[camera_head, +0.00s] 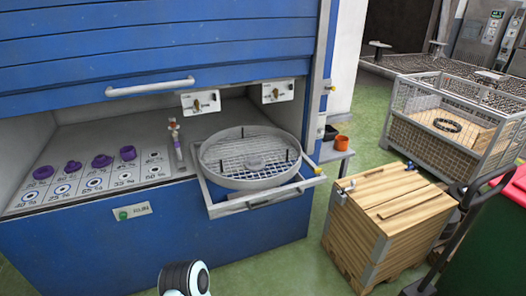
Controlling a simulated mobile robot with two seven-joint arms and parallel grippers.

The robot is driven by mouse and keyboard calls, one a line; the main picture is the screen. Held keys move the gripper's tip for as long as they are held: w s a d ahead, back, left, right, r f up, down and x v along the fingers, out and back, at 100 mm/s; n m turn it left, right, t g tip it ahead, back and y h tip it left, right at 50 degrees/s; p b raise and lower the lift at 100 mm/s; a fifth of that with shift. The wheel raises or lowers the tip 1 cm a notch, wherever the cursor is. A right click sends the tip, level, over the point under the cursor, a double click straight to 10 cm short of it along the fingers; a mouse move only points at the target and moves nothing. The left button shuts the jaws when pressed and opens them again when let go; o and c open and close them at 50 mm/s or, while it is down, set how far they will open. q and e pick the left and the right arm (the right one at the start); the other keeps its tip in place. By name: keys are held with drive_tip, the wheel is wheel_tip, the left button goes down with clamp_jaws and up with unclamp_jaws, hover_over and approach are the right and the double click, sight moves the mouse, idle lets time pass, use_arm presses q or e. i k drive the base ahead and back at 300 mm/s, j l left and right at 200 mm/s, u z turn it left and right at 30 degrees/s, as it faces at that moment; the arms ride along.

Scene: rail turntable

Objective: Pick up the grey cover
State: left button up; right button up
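I cannot make out for certain which thing is the grey cover. A round grey basket with a mesh floor (228,183) sits on a pull-out frame at the front opening of the blue cabinet (160,232). A pale round piece (255,162) lies near the middle of the mesh, and a few dark upright pins stand around it. Neither of my grippers is in view. Only a white and black part of my own arm shows at the bottom edge, in front of the cabinet and apart from the basket.
Several purple parts (102,161) stand on a marked panel left of the basket. A wooden crate (352,238) stands on the green floor at right. A wire cage (404,133) holding a black ring (447,125) is behind it. An orange cup (342,143) sits beside the cabinet.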

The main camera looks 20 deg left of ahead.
sight(255, 163)
drive_tip(key=i+u, duration=0.4)
drive_tip(key=i+l+u, duration=0.15)
drive_tip(key=u, duration=0.3)
drive_tip(key=i+l+u, duration=0.25)
drive_tip(key=u, duration=0.15)
drive_tip(key=i+l+u, duration=0.15)
drive_tip(key=u, duration=0.25)
drive_tip(key=i+l+u, duration=0.1)
drive_tip(key=l+u, duration=0.5)
drive_tip(key=u, duration=0.2)
drive_tip(key=i, duration=0.05)
